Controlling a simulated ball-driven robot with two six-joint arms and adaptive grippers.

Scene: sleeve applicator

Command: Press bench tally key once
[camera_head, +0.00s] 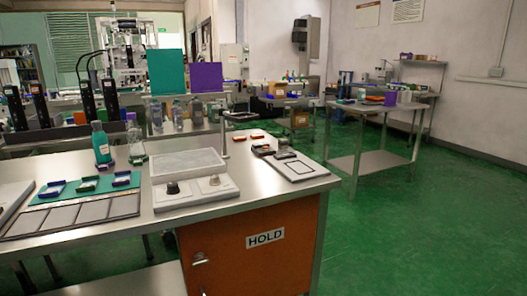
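No part labelled as a tally key can be read. A white panel (190,197) lies near the front edge of the steel bench (140,226). It carries a dark round knob (172,188) on its left and a small pale button-like part (214,181) on its right. I cannot tell whether either one is the tally key. A grey shallow tray (187,163) sits just behind the panel. Neither of my grippers is in view.
A teal bottle (101,143) and a clear bottle (135,139) stand at the left. Blue-and-teal holders (87,185) sit behind a grey sectioned mat (75,214). A black-edged pad (293,168) lies at the right. An orange cabinet (225,265) marked HOLD is below.

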